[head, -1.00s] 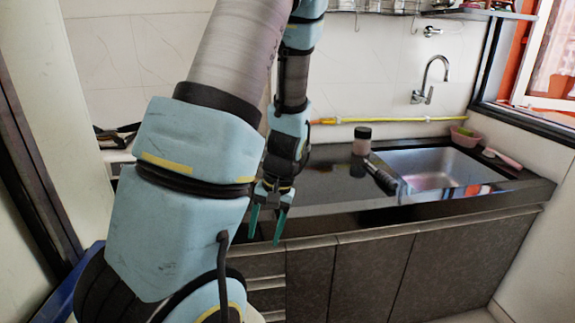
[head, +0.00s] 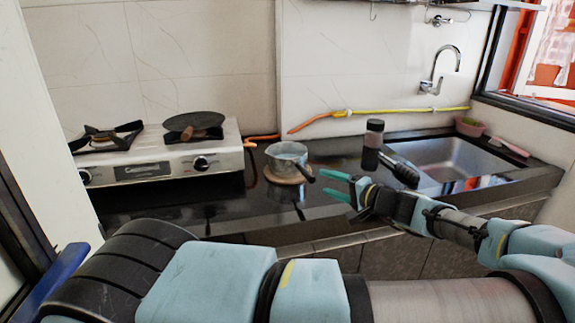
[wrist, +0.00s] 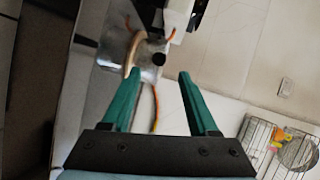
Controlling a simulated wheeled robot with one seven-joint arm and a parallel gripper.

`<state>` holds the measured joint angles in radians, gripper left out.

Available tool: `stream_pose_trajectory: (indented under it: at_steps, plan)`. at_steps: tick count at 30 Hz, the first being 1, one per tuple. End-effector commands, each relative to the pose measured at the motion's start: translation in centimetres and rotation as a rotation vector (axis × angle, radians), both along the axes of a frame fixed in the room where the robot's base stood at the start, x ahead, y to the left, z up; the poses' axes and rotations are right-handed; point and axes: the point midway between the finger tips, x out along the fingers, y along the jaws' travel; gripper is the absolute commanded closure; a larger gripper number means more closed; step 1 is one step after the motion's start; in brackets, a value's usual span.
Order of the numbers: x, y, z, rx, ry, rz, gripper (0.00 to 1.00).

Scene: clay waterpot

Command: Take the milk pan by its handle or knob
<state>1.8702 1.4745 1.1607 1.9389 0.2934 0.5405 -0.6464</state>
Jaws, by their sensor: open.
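The milk pan (head: 287,156) is a small silver pan on a round wooden board (head: 283,181) on the black counter. Its dark handle (head: 304,175) points toward the front right, toward my gripper. My gripper (head: 328,183) is open and empty, its teal fingers pointing left, just right of the handle's end and apart from it. In the wrist view my gripper (wrist: 157,76) has the handle's dark round end (wrist: 158,59) between and beyond its fingertips. The silver pan shows behind that end.
A gas stove (head: 160,159) with a dark flat pan (head: 194,121) stands left. The sink (head: 455,163) lies further right. An orange hose (head: 318,121) runs along the wall.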

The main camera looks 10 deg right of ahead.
Motion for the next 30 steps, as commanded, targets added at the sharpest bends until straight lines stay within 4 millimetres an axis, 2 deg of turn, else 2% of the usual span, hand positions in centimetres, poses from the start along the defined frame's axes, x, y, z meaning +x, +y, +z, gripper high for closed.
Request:
stream_pose_trajectory:
  at_steps: [9,17,24,30]
  plan:
    - [3.6,1.9,-0.4,0.005,-0.009,-0.009,0.4]
    - [5.4,2.9,-0.7,0.005,-0.007,-0.008,0.4]
    - [8.3,4.5,-1.5,0.005,-0.008,-0.007,0.4]
    - [9.0,4.9,-2.0,0.003,-0.007,-0.009,0.4]
